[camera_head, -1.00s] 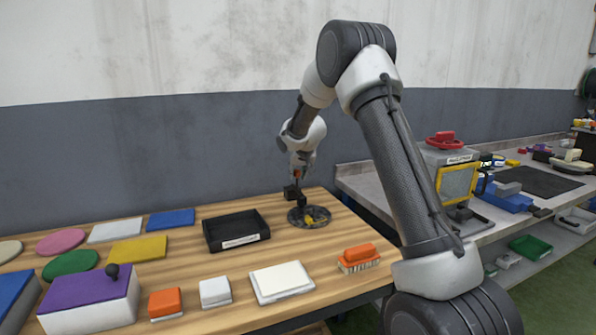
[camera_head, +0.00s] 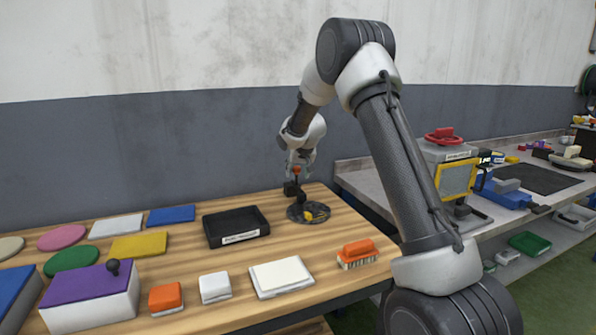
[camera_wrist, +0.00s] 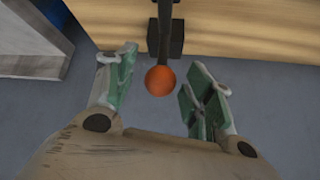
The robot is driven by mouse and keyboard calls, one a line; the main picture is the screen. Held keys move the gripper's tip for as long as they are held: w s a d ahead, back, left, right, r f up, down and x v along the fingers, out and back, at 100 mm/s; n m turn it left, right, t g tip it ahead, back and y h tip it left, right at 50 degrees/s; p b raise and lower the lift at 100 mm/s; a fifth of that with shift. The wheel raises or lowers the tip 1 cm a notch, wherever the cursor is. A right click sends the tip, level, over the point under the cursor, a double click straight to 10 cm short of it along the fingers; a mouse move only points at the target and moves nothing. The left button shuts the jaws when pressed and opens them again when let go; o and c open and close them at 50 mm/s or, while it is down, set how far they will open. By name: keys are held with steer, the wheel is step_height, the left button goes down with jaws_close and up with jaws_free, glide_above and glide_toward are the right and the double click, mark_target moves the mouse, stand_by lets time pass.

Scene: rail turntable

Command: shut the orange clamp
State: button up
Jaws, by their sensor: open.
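The orange clamp shows in the wrist view as a round orange knob (camera_wrist: 160,80) on a dark lever arm with a black block (camera_wrist: 166,40) behind it. In the head view its small orange knob (camera_head: 296,170) is at my gripper's end, above a black base (camera_head: 292,188) near the table's back edge. My gripper (camera_wrist: 160,87) is open, with one green-padded finger on each side of the knob; I see gaps on both sides. A dark round turntable (camera_head: 308,213) with a small yellow piece (camera_head: 309,216) is just in front of the clamp.
A black tray (camera_head: 236,227) stands left of the turntable. An orange brush (camera_head: 357,253) and a white pad (camera_head: 281,276) lie toward the front. A grey wall (camera_head: 150,150) rises behind the table. A second bench (camera_head: 490,225) is at the right.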

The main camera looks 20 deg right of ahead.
steer(key=v, duration=1.2)
steer(key=s+d+f+n+g, duration=0.1)
steer(key=s+f+g, duration=0.1)
steer(key=s, duration=0.5)
steer(key=s+f+n+g, duration=0.1)
steer(key=s+f+g, duration=0.15)
steer(key=s, duration=0.45)
steer(key=s+r, duration=0.4)
steer(key=s, duration=1.2)
steer(key=s+r+n+t, duration=0.1)
steer(key=s+r, duration=0.3)
steer(key=s, duration=1.3)
steer(key=shift+r+y, duration=0.25)
steer(key=shift+y, duration=0.15)
